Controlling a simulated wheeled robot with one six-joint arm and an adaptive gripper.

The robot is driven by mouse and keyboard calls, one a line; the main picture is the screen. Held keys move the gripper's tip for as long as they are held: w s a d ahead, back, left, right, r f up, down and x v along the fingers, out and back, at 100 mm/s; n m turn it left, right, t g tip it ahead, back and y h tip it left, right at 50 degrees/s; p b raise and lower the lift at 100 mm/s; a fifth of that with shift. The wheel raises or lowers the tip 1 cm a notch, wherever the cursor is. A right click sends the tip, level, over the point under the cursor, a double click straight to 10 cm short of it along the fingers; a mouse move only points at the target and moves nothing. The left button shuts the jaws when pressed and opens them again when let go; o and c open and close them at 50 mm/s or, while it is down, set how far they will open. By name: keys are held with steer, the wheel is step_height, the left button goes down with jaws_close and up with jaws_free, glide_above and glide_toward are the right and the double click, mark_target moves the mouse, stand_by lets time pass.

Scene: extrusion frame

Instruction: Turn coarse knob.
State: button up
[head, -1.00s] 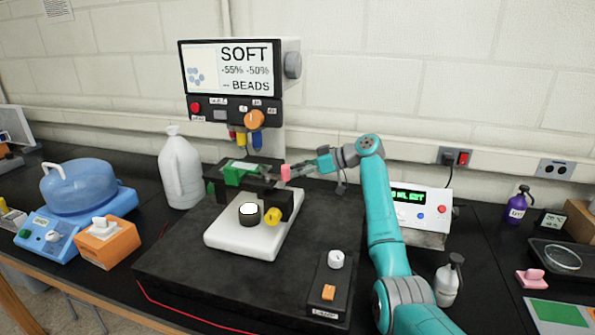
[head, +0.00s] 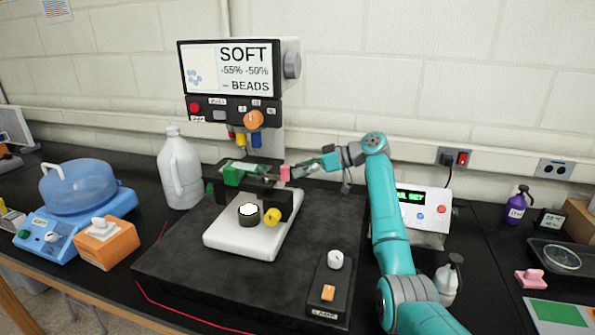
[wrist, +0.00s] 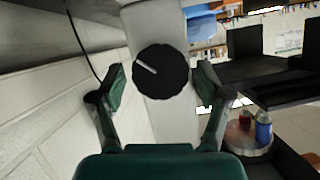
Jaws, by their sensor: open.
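A black round knob (wrist: 161,72) with a white pointer line sits on a pale upright body in the wrist view. It looks like the coarse knob, but no label shows. My gripper (wrist: 161,84) is open, with one green finger on each side of the knob; whether either finger touches it I cannot tell. In the head view my gripper (head: 302,168) is by the right side of the instrument with the white base (head: 225,238), near a pink part (head: 285,173). I cannot make out the black knob there. A yellow knob (head: 271,217) shows lower on the instrument.
A screen (head: 228,68) reading "SOFT" with a grey side knob (head: 292,65) stands above. A white jug (head: 181,172) is behind left. A lamp box (head: 329,288) is in front, and a display unit (head: 421,209) is right of my arm. The dark slab is clear at front left.

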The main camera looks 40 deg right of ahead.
steer(key=v, duration=1)
steer(key=shift+d+r, duration=0.1)
steer(key=shift+d, duration=0.05)
stand_by(1.0)
